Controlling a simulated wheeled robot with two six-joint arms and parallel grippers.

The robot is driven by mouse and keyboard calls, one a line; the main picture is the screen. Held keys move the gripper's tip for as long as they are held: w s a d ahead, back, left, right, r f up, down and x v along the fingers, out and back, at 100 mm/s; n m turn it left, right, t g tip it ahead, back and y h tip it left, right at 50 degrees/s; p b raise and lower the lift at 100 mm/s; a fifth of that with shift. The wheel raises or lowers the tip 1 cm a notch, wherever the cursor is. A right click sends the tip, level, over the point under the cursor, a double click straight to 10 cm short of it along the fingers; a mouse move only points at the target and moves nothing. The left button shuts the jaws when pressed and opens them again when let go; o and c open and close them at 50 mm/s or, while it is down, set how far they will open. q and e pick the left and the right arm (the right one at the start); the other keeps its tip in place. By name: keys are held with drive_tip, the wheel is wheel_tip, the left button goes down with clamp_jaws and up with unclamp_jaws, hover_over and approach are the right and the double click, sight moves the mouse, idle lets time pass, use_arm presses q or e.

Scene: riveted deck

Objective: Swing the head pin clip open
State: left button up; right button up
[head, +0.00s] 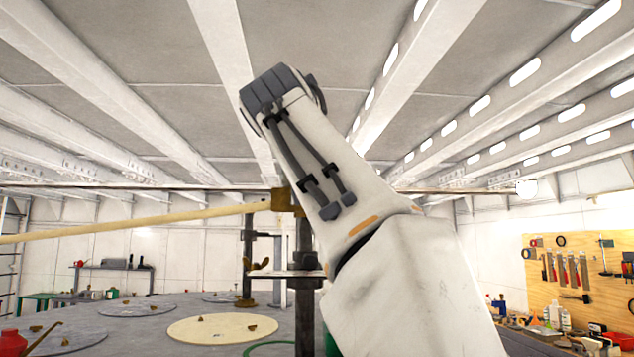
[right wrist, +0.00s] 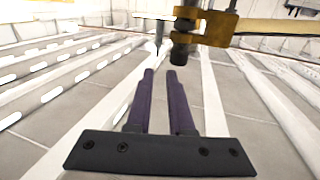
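A brass clip (head: 286,199) sits at the top of a dark upright post (head: 305,240) in the head view, partly hidden by my right arm. In the right wrist view the brass clip (right wrist: 213,27) is around a dark pin (right wrist: 183,45), above the fingertips in the picture. I cannot tell whether the clip is open or shut. My right gripper (right wrist: 160,74) has two purple fingers with a narrow, empty gap between them. Its right fingertip is close to the pin's end; I cannot tell whether they touch. My left gripper is not in view.
A pale pole (head: 130,226) runs left from the clip. A brass wing nut (head: 258,267) sits on a second post. Below lies the deck with round covers, one cream (head: 222,328). A pegboard with tools (head: 570,270) is at right.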

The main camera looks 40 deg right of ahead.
drive_tip(key=p+x, duration=0.3)
drive_tip(key=x, duration=0.6)
drive_tip(key=shift+d+p, duration=0.4)
clamp_jaws()
